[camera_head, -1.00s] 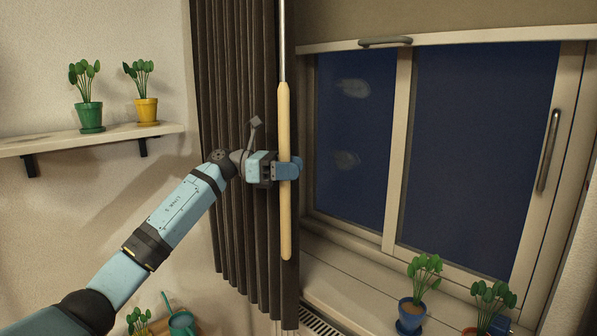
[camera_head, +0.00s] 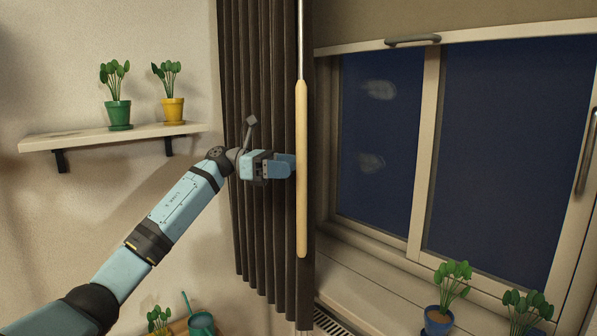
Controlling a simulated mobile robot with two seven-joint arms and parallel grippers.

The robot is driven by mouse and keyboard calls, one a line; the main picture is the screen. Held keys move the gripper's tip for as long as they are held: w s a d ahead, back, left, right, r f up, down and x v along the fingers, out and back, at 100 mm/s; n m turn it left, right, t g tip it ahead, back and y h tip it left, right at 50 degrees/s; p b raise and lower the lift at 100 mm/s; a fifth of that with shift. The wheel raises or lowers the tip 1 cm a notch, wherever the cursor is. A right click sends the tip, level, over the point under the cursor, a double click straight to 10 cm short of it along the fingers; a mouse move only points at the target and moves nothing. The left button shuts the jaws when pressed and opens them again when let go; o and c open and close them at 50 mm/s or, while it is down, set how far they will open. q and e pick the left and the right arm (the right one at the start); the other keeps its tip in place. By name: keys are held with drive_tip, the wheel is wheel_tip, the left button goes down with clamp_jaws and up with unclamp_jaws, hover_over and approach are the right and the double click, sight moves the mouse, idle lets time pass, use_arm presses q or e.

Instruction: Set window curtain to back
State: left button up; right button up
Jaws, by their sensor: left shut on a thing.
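The dark, pleated window curtain (camera_head: 270,225) hangs at the left side of the window, with its right edge overlapping the wall beside the frame. A long wooden-handled curtain wand (camera_head: 302,220) hangs upright in front of the curtain's right edge, on a thin metal rod. My left gripper (camera_head: 290,167) is shut on the wand, its blue fingertips at the handle's left side about halfway down. The grip itself is partly hidden by the handle. My right gripper is not in view.
A shelf (camera_head: 90,138) with a green-potted plant (camera_head: 118,112) and a yellow-potted plant (camera_head: 172,110) is at left. The window (camera_head: 390,150) and its sill (camera_head: 375,275) are at right, with potted plants (camera_head: 440,318) at lower right. A green watering can (camera_head: 202,323) stands low at left.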

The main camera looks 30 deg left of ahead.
use_arm(q)
drive_tip(key=shift+s+a+r, duration=0.15)
drive_tip(key=shift+s+a, duration=0.3)
drive_tip(key=shift+a, duration=0.05)
drive_tip(key=shift+s+a+r, duration=0.15)
drive_tip(key=shift+s+a, duration=0.3)
drive_tip(key=shift+a, duration=0.05)
drive_tip(key=shift+c, duration=0.2)
drive_tip(key=v, duration=0.1)
drive_tip(key=b+v, duration=0.1)
drive_tip(key=v, duration=0.3)
drive_tip(key=shift+w+b, duration=0.3)
drive_tip(key=shift+b, duration=0.05)
drive_tip(key=shift+f, duration=0.1)
